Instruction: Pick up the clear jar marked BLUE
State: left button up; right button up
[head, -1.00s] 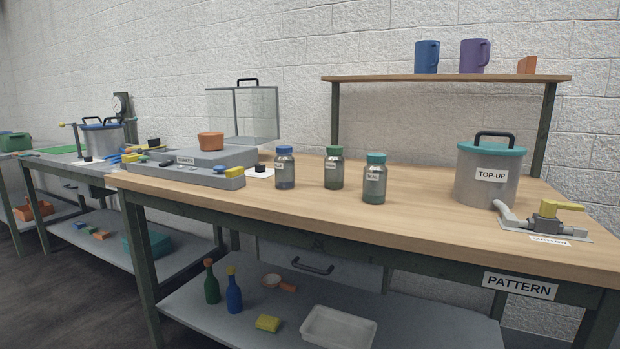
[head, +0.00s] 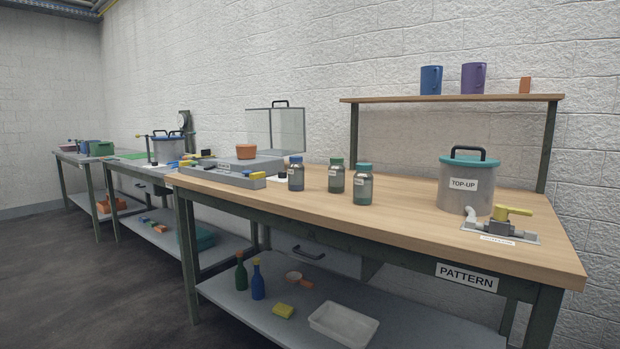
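Three clear jars with coloured lids stand upright in a row on the wooden bench top. The leftmost is the jar with the blue lid (head: 296,175); its small label is too small to read for certain now. To its right stand a jar with a green lid (head: 336,177) and a jar with a teal lid (head: 363,186). The jars stand apart from each other. Neither of my grippers shows in the head view.
The wooden bench (head: 420,213) has a grey block tray (head: 235,174) left of the jars. A TOP-UP pot (head: 452,197) and a valve with a yellow handle (head: 506,222) stand at the right. A shelf (head: 450,99) holds mugs. Bare floor (head: 95,290) lies front left.

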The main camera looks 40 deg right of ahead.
aim_at(296, 169)
jog(key=z, duration=1.8)
jog(key=i, duration=0.5)
